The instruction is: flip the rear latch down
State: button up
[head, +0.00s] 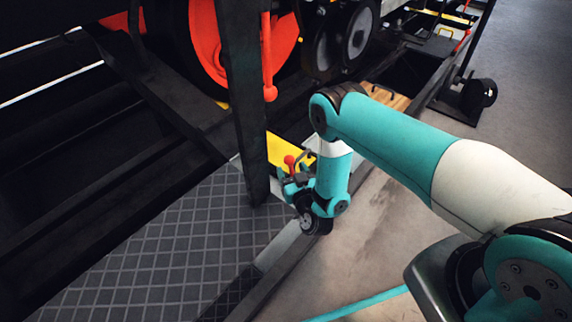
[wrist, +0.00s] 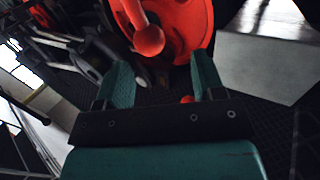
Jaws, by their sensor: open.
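A small red ball knob (head: 289,160) stands beside a yellow plate (head: 279,149) at the edge of the tram. I cannot tell for sure whether it belongs to the rear latch. My gripper (head: 294,175) is right at this knob, with its fingers pointing up toward the tram. In the wrist view my gripper (wrist: 162,62) is open, with a clear gap between the teal fingers. A small bit of red (wrist: 187,99) shows low between them, near the right finger. Whether a finger touches it cannot be told. The latch's body is mostly hidden.
A red lever with a ball end (head: 270,93) hangs beside a dark upright post (head: 243,100). It looms large in the wrist view (wrist: 148,40). A red wheel (head: 208,40) is behind. Tread plate (head: 170,240) lies left; open floor is right.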

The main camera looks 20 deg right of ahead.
aim_at(289, 156)
jog(key=shift+d+f, duration=0.25)
jog(key=shift+f, duration=0.35)
jog(key=shift+w+d+f+b, duration=0.15)
jog(key=shift+w+b, duration=0.15)
jog(key=shift+b, duration=0.15)
jog(key=shift+h, duration=0.3)
jog(key=w+b, duration=0.4)
jog(key=w, duration=0.1)
jog(key=shift+d, duration=0.15)
jog(key=shift+w+r+b, duration=0.25)
jog(key=shift+w+b, duration=0.4)
jog(key=shift+w, duration=0.1)
grip_shut()
